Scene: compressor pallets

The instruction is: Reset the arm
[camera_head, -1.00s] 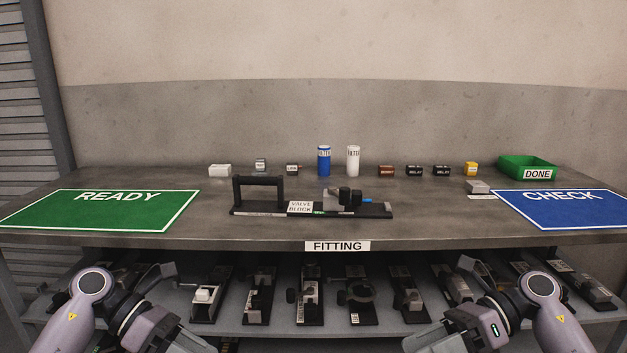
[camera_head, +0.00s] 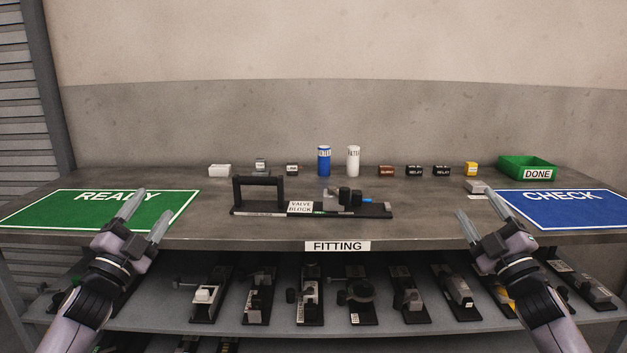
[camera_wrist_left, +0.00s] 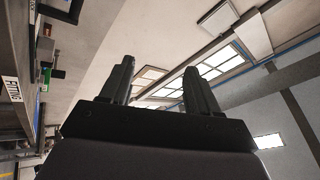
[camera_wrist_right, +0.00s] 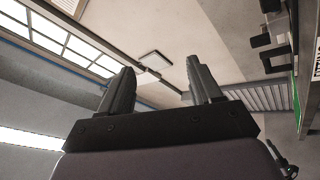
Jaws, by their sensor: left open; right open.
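My left gripper (camera_head: 146,218) is raised at the left front of the table, in front of the green READY mat (camera_head: 110,212) in the head view. Its two fingers are apart and nothing is between them; they also show spread in the left wrist view (camera_wrist_left: 160,85). My right gripper (camera_head: 483,219) is raised at the right front, beside the left edge of the blue CHECK mat (camera_head: 575,212). Its fingers (camera_wrist_right: 160,85) are apart and empty in the right wrist view. Both wrist views look up toward the ceiling and walls.
A black pallet with a handle and valve block (camera_head: 275,211) lies mid-table. Several small parts, a blue filter (camera_head: 323,161), a white filter (camera_head: 353,161) and the green DONE bin (camera_head: 515,168) stand behind. Loaded pallets line the lower shelf (camera_head: 280,317).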

